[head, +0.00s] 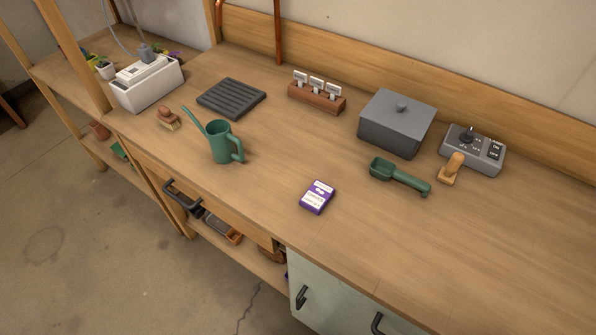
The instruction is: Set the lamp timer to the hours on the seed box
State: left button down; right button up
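A small purple box with white labels (317,197), which looks like the seed box, lies on the wooden bench near the front middle. Its print is too small to read. A grey control box (472,150), which looks like the lamp timer, sits at the right of the bench. It has a black dial (467,135) on its left part and a dark switch panel (495,150) on its right. The marks around the dial and its exact setting are too small to read. Neither of my grippers shows in the head view.
A wooden-handled tool (452,168) stands close in front of the control box. A green scoop (399,178), a grey lidded box (397,122), a label rack (317,97), a green watering can (220,142), a slatted tray (232,98) and a brush (168,118) are also on the bench. The front right is clear.

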aim_at(467, 137)
jog(key=k+l, duration=0.4)
jog(key=k, duration=0.2)
jog(key=k+l, duration=0.4)
jog(key=k, duration=0.15)
